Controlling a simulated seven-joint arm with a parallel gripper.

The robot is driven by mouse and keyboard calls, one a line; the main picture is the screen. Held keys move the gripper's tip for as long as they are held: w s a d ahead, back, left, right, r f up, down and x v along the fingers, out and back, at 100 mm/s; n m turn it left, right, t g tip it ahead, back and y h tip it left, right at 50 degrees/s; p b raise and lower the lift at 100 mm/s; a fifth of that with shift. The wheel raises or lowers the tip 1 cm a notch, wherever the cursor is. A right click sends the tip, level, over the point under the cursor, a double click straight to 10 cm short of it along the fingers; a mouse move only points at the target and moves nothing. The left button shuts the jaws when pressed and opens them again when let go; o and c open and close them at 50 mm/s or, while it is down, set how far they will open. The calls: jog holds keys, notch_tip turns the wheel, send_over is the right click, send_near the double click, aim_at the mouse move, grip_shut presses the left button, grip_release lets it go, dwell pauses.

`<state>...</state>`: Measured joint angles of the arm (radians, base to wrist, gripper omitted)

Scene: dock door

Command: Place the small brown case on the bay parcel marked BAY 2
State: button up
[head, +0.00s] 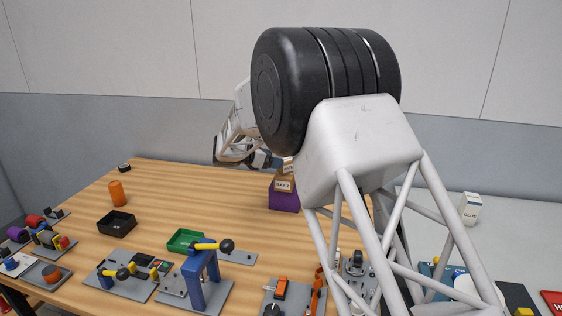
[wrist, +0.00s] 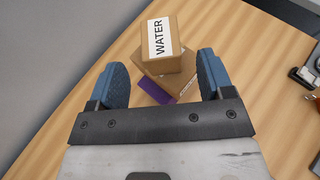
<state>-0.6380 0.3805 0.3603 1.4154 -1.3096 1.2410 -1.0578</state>
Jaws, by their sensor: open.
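The small brown case (wrist: 157,62), with a white WATER label, sits on top of the brown bay parcel (wrist: 172,80) in the wrist view. In the head view the parcel (head: 284,183) carries a BAY 2 label, and only a bit of the case (head: 288,165) shows above it. The parcel stands on a purple block (wrist: 155,90), which also shows in the head view (head: 284,199). My gripper (wrist: 161,64) is open, its blue fingers apart on either side of the stack with gaps to the case. Whether the case lies fully flat is hard to tell.
The wooden table holds an orange cylinder (head: 117,194), a black tray (head: 116,224), a green tray (head: 185,241) and a blue clamp stand (head: 205,278). A GLUE box (head: 470,209) stands at the right. My arm hides much of the right middle. Bare table lies left of the stack.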

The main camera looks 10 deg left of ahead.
jog(key=shift+v, duration=2.45)
jog(key=s+d+r+m+g+y, duration=0.15)
jog(key=s+d+r+m, duration=0.35)
jog(key=d, duration=0.6)
jog(key=s+d+r+m+g+y, duration=0.1)
jog(key=s+d+r+m+g, duration=0.15)
jog(key=s+d, duration=0.7)
jog(key=s+d+r+m+g+y, duration=0.15)
jog(key=s+d+m, duration=0.35)
jog(key=d, duration=0.8)
jog(key=s+d+m+g+y, duration=0.2)
jog(key=s+d+m, duration=0.65)
jog(key=s, duration=0.75)
jog(key=s+d+f+m+y, duration=0.1)
jog(key=s+d+f+m, duration=0.1)
jog(key=s, duration=0.7)
jog(key=s+d+f+m+y, duration=0.2)
jog(key=s+d+f+m, duration=0.1)
jog(key=s, duration=0.6)
jog(key=shift+s+d+m+y, duration=0.3)
jog(key=shift+d+m, duration=0.1)
jog(key=shift+m, duration=0.2)
